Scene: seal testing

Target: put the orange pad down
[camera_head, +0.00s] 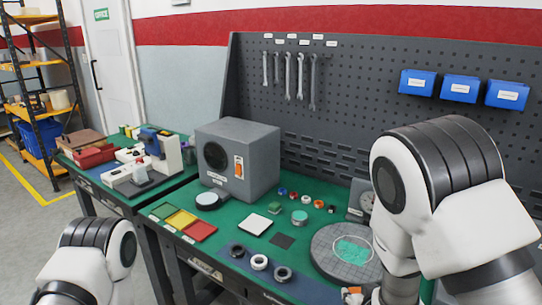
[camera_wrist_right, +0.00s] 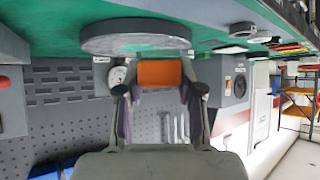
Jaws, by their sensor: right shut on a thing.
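The orange pad (camera_wrist_right: 160,73) is between the two fingers of my right gripper (camera_wrist_right: 160,85) in the right wrist view. The gripper is shut on it. In the head view, only a small part of my right gripper (camera_head: 358,294) shows at the bottom edge, below my right arm, with a bit of orange by it. The gripper is at the near side of a round grey disc (camera_head: 326,263) with a teal patch. The disc also shows in the wrist view (camera_wrist_right: 110,40), apart from the pad. My left arm shows at lower left, but its gripper is outside the picture.
The green bench (camera_head: 225,232) holds a grey box with a round dark opening (camera_head: 240,155), colored plates (camera_head: 182,220), a white square (camera_head: 256,222), a dark square (camera_head: 282,241) and several rings (camera_head: 259,262). A dial gauge (camera_head: 366,200) stands behind the disc. A pegboard rises at the back.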

